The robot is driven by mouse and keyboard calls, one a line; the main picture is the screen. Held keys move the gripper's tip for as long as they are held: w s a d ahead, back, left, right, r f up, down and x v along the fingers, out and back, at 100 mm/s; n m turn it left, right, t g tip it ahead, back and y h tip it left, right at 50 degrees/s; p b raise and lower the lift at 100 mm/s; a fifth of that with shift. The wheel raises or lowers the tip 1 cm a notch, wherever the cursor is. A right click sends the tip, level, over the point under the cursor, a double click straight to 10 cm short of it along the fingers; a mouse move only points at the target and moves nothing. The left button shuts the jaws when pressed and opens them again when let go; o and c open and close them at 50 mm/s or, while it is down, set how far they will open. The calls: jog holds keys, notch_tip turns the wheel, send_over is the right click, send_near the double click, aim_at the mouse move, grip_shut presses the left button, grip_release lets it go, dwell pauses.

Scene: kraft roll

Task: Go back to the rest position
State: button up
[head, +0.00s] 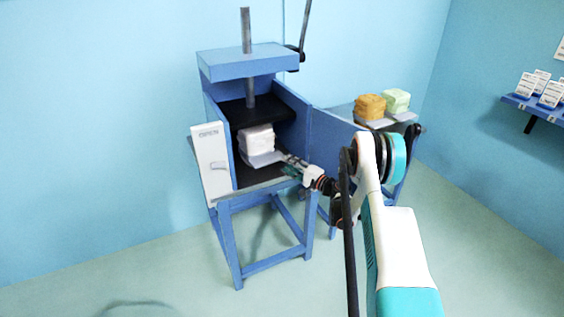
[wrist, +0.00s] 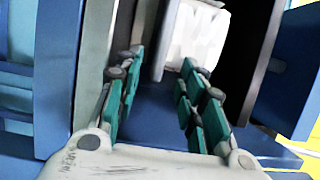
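My gripper (head: 292,165) is at the open front of the blue press, just right of a white wrapped block (head: 257,138). I cannot tell whether a finger touches the plate.
The blue press (head: 240,66) has a black pressing plate (head: 247,111) above the block and an open door (head: 331,142) to the right. A side stand behind it holds an orange-brown block (head: 369,107) and a pale green block (head: 396,101). A blue wall shelf (head: 536,108) carries small cards. The front floor is clear.

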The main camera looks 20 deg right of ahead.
jog(key=v, duration=0.6)
jog(key=w+a+r+n+g, duration=0.2)
jog(key=a+r+n+g, duration=0.15)
jog(key=a+r, duration=0.85)
jog(key=s+a+r+n+g+h+p, duration=0.1)
jog(key=s+a+r+n+g, duration=0.1)
jog(key=s+a+r, duration=0.4)
jog(key=s+a+r+n+g+h+p, duration=0.15)
jog(key=s+a+r, duration=0.25)
jog(key=r, duration=0.5)
jog(key=s+a+r+n+g+h, duration=0.1)
jog(key=s+a+r+n, duration=0.1)
jog(key=s, duration=0.6)
jog(key=s+a+r+n+g+h, duration=0.1)
jog(key=s+a+r+n, duration=0.15)
jog(key=s, duration=0.45)
jog(key=s+d+f+n+h+b, duration=0.1)
jog(key=s+f, duration=0.2)
jog(key=s, duration=0.6)
jog(key=s+d+f+n+h+b, duration=0.1)
jog(key=s+f, duration=0.2)
jog(key=s, duration=0.7)
jog(key=shift+s+f, duration=0.2)
jog(key=shift+f, duration=0.05)
jog(key=shift+s+g+h, duration=0.1)
jog(key=shift+g+h, duration=0.15)
jog(key=shift+g, duration=0.05)
